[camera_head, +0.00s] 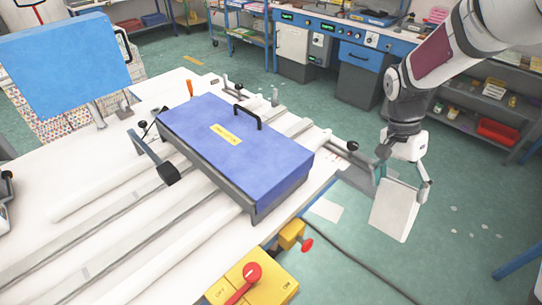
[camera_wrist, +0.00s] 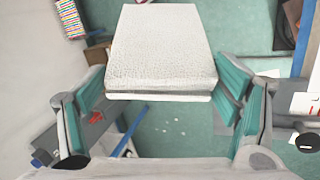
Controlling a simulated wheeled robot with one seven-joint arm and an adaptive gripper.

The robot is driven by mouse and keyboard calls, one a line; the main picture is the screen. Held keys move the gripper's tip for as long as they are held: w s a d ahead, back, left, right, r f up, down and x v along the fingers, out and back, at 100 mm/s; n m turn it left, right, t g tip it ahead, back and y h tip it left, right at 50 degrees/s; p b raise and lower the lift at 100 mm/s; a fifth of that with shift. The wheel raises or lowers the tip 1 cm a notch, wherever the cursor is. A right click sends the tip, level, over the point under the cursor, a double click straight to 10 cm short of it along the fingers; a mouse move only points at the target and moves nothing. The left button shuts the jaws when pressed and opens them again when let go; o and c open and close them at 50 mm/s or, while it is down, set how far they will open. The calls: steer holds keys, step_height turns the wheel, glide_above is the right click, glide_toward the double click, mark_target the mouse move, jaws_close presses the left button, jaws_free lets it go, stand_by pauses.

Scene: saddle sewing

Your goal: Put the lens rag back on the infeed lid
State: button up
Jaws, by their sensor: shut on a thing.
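The lens rag (camera_head: 395,210) looks like a pale grey-white folded pad. My gripper (camera_head: 402,172) is shut on it and holds it in the air right of the table, above the floor. In the wrist view the rag (camera_wrist: 160,50) spans the space between the teal-padded fingers of my gripper (camera_wrist: 160,105). The infeed lid appears to be the blue box top (camera_head: 215,150) with a black handle and a yellow label, on the table left of my gripper. Its top is bare apart from these; the label is too small to read.
The white table (camera_head: 90,225) carries long rails and black-knobbed clamps. A black clamp arm (camera_head: 155,160) stands at the lid's left side. A yellow switch box (camera_head: 275,285) with a red knob is at the front edge. A blue panel (camera_head: 65,60) stands at the back left.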

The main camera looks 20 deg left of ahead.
steer(key=s+a+y, duration=0.1)
steer(key=s+a+f+m+g+y, duration=0.1)
steer(key=s, duration=0.1)
steer(key=s+a+m+g+y, duration=0.1)
steer(key=shift+s+a+f, duration=0.2)
steer(key=shift+s+a, duration=0.2)
step_height(320, 180, up, 2)
steer(key=m+t+y+p, duration=0.2)
steer(key=m+t+y, duration=0.3)
steer(key=m+y, duration=0.6)
glide_above(283, 163)
steer(key=shift+s+d+r+n+y, duration=0.1)
steer(key=shift+n+y, duration=0.4)
steer(key=shift+y, duration=0.1)
steer(key=shift+s+d+r+n+y, duration=0.1)
steer(key=shift+n+y, duration=0.4)
steer(key=shift+y, duration=0.1)
steer(key=f, duration=0.3)
steer(key=shift+a+f, duration=0.2)
steer(key=shift+f, duration=0.05)
steer(key=shift+w, duration=0.1)
steer(key=shift+f, duration=0.15)
steer(key=shift+f, duration=0.45)
